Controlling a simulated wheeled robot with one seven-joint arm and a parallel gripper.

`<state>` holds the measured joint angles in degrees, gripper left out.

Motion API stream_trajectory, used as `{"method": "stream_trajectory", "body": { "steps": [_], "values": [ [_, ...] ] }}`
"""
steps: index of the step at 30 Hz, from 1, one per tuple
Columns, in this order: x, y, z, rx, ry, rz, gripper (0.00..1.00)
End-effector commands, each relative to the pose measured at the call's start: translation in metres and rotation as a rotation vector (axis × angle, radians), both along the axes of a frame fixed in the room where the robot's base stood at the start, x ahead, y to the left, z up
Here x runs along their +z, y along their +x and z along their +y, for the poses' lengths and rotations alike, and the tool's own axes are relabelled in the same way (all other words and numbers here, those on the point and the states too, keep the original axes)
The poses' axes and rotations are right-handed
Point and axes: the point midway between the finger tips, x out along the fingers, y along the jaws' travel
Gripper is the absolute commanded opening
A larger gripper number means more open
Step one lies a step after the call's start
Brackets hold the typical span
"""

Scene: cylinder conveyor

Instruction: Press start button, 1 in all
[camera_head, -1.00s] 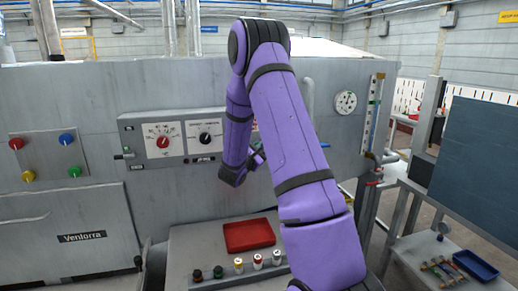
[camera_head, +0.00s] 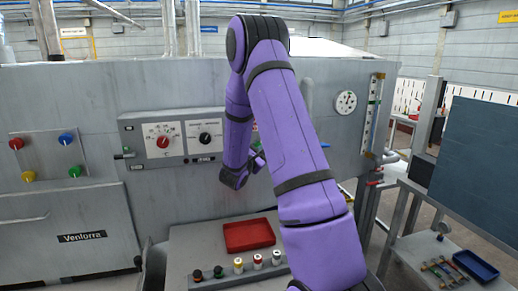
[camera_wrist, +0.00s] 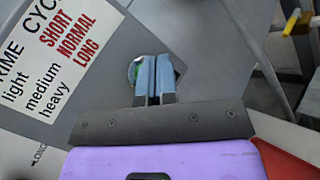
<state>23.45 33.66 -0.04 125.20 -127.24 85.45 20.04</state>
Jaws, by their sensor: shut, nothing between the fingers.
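In the wrist view, a round button with a green part (camera_wrist: 132,71) sits on the grey machine panel, directly behind the fingertips. The fingers hide most of it. My gripper (camera_wrist: 155,75) is shut and empty, its two blue-grey fingers side by side in front of the button. I cannot tell whether they touch it.
A control panel with a red knob (camera_head: 163,142) and a black knob (camera_head: 206,139) is left of my arm. Below are a red tray (camera_head: 249,235) and several small cylinders on a ledge. Several coloured buttons are at far left; a blue tray (camera_head: 476,264) is at right.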

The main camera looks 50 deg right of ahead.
Motion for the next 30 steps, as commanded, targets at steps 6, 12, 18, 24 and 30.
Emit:
{"method": "stream_trajectory", "body": {
  "steps": [6,12,18,24,30],
  "values": [
    [0.0,-0.003,0.002,0.0,0.0,0.001,0.0],
    [0.0,-0.017,0.011,0.0,0.001,0.001,0.0],
    [0.0,-0.032,0.02,0.001,-0.001,0.002,0.0],
    [0.0,-0.041,0.026,0.001,0.0,0.001,0.0],
    [0.0,-0.042,0.026,0.001,0.001,0.0,0.0]
  ]
}}
